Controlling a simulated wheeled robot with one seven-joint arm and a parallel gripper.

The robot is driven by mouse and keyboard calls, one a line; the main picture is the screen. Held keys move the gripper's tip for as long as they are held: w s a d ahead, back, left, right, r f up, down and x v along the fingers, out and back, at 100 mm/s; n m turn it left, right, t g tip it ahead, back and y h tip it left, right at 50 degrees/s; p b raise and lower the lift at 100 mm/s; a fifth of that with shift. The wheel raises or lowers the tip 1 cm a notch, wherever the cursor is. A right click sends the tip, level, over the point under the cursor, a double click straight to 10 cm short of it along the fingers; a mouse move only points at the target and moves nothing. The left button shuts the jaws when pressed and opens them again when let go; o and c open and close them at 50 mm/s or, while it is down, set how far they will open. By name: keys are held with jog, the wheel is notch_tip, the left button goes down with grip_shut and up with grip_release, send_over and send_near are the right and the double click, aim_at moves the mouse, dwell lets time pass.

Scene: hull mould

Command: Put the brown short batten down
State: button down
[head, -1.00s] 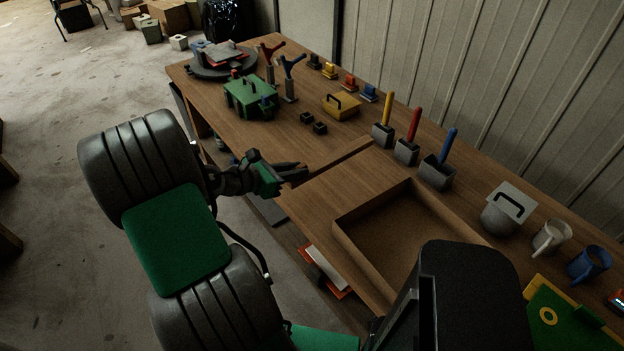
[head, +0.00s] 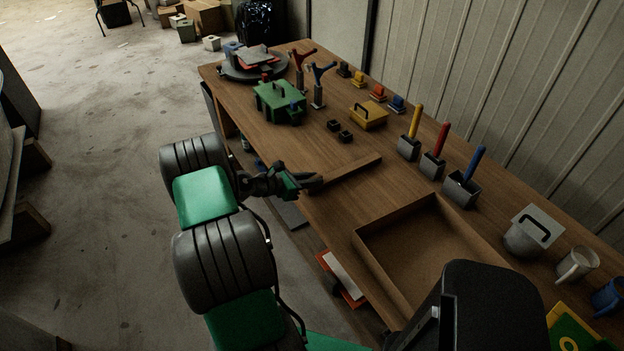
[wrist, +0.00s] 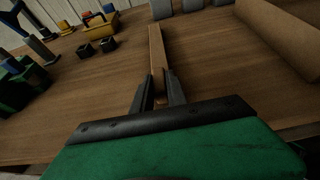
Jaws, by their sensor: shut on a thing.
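The brown short batten (head: 353,169) is a narrow wooden strip of nearly the same colour as the workbench. My gripper (head: 318,181) is shut on its near end at the bench's front edge. In the wrist view the batten (wrist: 157,50) runs straight away from between the two dark fingers (wrist: 160,89) toward the grey holders. It lies low over the bench top; I cannot tell whether it touches the wood. The part between the fingers is partly hidden.
The workbench (head: 330,213) has bare wood around the batten. A shallow wooden tray (head: 385,225) lies to the right. Two small black blocks (head: 339,131), a yellow box (head: 368,115) and a green box (head: 279,101) stand beyond. Grey holders with coloured handles (head: 433,164) line the back.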

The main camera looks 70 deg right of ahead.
jog(key=shift+f, duration=0.1)
jog(key=c, duration=1.3)
grip_release()
